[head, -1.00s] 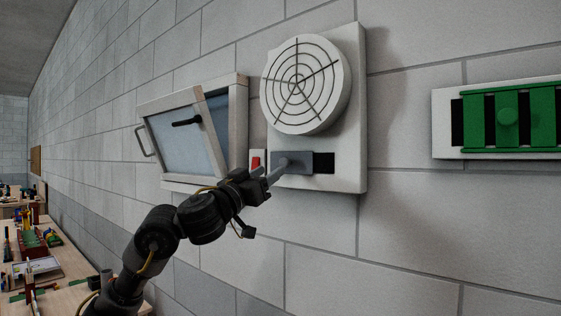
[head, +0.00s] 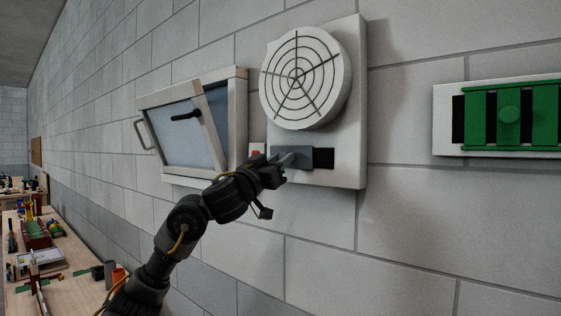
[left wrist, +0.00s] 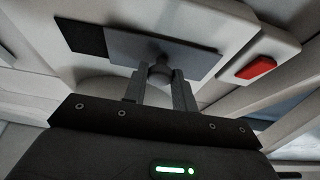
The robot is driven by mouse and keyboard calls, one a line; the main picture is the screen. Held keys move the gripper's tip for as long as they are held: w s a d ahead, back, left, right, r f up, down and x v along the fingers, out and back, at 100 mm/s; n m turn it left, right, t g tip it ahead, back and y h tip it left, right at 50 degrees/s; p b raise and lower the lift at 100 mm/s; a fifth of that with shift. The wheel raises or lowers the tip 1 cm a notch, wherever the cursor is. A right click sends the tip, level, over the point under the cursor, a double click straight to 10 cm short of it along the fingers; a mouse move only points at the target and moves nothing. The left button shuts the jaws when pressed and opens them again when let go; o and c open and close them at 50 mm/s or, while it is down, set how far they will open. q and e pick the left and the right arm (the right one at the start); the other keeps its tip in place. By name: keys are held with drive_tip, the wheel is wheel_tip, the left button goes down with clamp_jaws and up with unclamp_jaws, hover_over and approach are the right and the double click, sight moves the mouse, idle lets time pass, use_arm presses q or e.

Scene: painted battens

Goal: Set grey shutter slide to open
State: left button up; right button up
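The grey shutter slide (head: 293,151) sits in the white wall panel below the round grille. A dark opening (head: 323,158) shows beside it on the right. In the left wrist view the slide (left wrist: 195,60) has a short grey knob (left wrist: 160,74), and the dark opening (left wrist: 80,35) is at its left end. My left gripper (head: 286,161) is at the slide. Its fingertips (left wrist: 160,80) stand on either side of the knob. I cannot tell whether they press on it. My right gripper is not in view.
A red switch (left wrist: 256,67) lies close beside the slide. A tilted framed window (head: 185,130) with a dark handle is to the left. The round grille (head: 300,80) juts out above. A green slatted shutter (head: 508,115) is at the right. Bare wall lies below the panel.

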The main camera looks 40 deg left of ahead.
sight(310, 154)
use_arm(q)
clamp_jaws()
drive_tip(key=d+p, duration=0.2)
drive_tip(key=d, duration=0.4)
drive_tip(key=shift+d, duration=0.2)
drive_tip(key=shift+w+a+f, duration=0.1)
drive_tip(key=shift+o, duration=2.4)
unclamp_jaws()
drive_tip(key=o, duration=0.4)
drive_tip(key=shift+d, duration=0.25)
drive_tip(key=shift+c, duration=0.2)
drive_tip(key=shift+a, duration=0.15)
